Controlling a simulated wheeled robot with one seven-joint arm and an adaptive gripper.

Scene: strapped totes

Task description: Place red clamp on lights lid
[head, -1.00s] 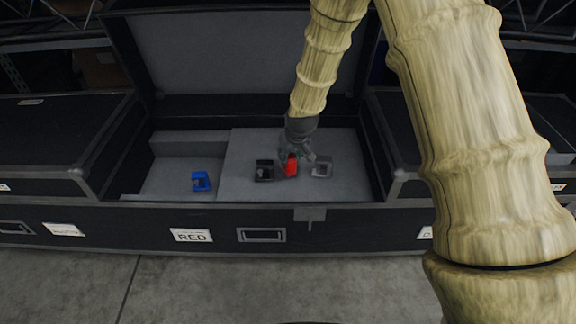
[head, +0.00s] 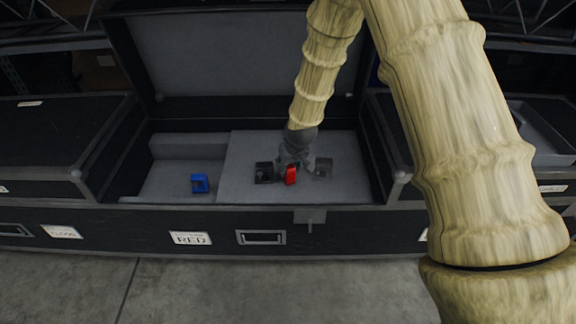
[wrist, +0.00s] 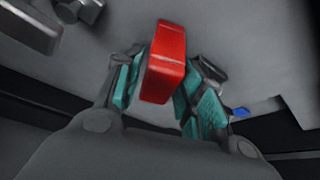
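The red clamp (head: 291,175) is in the middle of the open tote, between a black clamp (head: 264,172) and a grey clamp (head: 322,168). My gripper (head: 294,165) reaches down from above and behind it. In the wrist view my gripper's teal finger pads (wrist: 160,95) are on both sides of the red clamp (wrist: 165,60), which appears pinched between them. Whether the clamp's underside is clear of the foam is hard to tell. Closed black lids stand at the left (head: 60,135) and right (head: 400,130); I cannot read a lights label on either.
A blue clamp (head: 200,183) lies in the tote's lower left section. The raised lid (head: 240,60) of the open tote stands behind. The front wall carries a RED label (head: 190,238) and a latch (head: 310,214). Grey floor (head: 200,290) is clear in front.

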